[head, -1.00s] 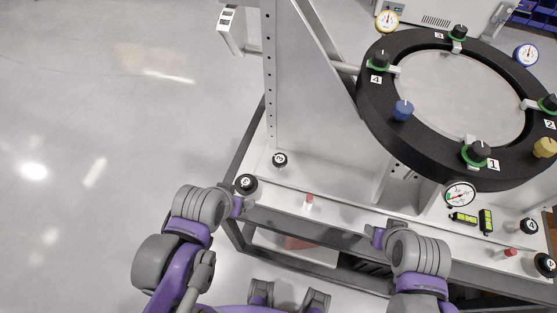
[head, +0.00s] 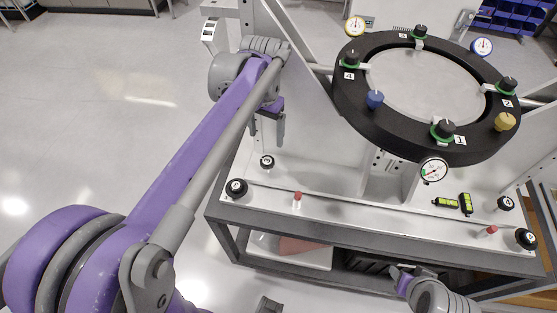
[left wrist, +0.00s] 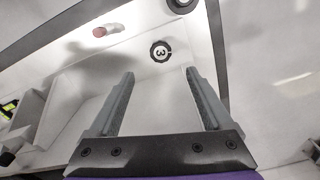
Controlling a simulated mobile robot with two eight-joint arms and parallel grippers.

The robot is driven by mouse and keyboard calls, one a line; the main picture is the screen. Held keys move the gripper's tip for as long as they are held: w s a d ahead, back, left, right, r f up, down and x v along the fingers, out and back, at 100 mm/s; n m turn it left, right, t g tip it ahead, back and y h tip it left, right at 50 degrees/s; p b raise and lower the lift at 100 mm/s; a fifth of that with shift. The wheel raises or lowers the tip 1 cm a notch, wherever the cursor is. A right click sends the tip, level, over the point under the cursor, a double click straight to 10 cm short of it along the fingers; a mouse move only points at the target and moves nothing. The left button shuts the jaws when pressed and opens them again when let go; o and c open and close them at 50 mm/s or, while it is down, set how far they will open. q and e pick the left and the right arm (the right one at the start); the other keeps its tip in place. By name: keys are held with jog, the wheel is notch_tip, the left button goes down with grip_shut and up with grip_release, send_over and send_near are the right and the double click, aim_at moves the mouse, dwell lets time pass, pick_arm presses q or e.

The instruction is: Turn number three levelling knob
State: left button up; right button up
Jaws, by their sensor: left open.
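The black levelling knob marked 3 (left wrist: 160,51) shows beyond my fingertips in the left wrist view, on the white base plate. It appears to be the rear left knob (head: 267,162) in the head view. My left gripper (head: 266,138) points down, just above and short of touching it. Its two grey fingers are open and empty, and in the left wrist view the knob lies ahead of the gap between them (left wrist: 160,75). My right arm shows only partly at the lower right; its jaws cannot be made out.
Other black knobs stand at the front left (head: 236,188), front right (head: 527,238) and rear right (head: 506,203). A white upright and the black ring (head: 350,105) rise near the left gripper.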

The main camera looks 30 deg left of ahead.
aim_at(267, 161)
pick_arm(q)
notch_tip(267, 161, down, 11)
jog(key=shift+a+r+b, duration=0.1)
jog(key=shift+r+b, duration=0.1)
jog(key=shift+b, duration=0.15)
grip_shut()
jog(key=shift+n, duration=1.5)
